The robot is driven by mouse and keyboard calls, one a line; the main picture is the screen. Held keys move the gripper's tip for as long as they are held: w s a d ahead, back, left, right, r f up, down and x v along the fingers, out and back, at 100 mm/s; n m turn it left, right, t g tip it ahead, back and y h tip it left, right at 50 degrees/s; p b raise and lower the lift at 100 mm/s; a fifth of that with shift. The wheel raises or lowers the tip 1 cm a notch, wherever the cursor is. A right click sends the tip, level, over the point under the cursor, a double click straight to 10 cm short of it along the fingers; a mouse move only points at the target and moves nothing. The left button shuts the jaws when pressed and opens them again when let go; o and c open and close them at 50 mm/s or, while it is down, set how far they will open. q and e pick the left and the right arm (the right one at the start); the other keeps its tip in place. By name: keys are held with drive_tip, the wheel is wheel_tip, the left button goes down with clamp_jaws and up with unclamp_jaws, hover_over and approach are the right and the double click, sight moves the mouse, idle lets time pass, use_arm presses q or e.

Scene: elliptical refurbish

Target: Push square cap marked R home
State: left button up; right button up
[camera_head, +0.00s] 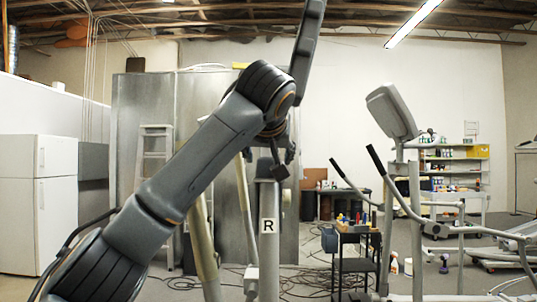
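An upright grey post (268,255) stands near the middle and carries a white label with a black R (268,226). My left arm comes in from the lower left and crosses in front of the view. The dark fingers of my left gripper (283,158) show below my arm, at the top of the post. A small dark blocky piece (280,172) is at the post's top right; I cannot tell whether it is the square cap or a fingertip. My arm hides part of the gripper, and its opening is unclear. My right gripper is out of view.
An elliptical machine (415,200) with a console (391,110) and long handles stands to the right. A black tool cart (356,262) stands between it and the post. Cables (305,283) lie on the floor. A white fridge (37,205) and a ladder (155,170) are at left.

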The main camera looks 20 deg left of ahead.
use_arm(q)
drive_tip(key=shift+d, duration=0.1)
drive_tip(key=v, duration=1.2)
drive_tip(key=shift+f, duration=0.2)
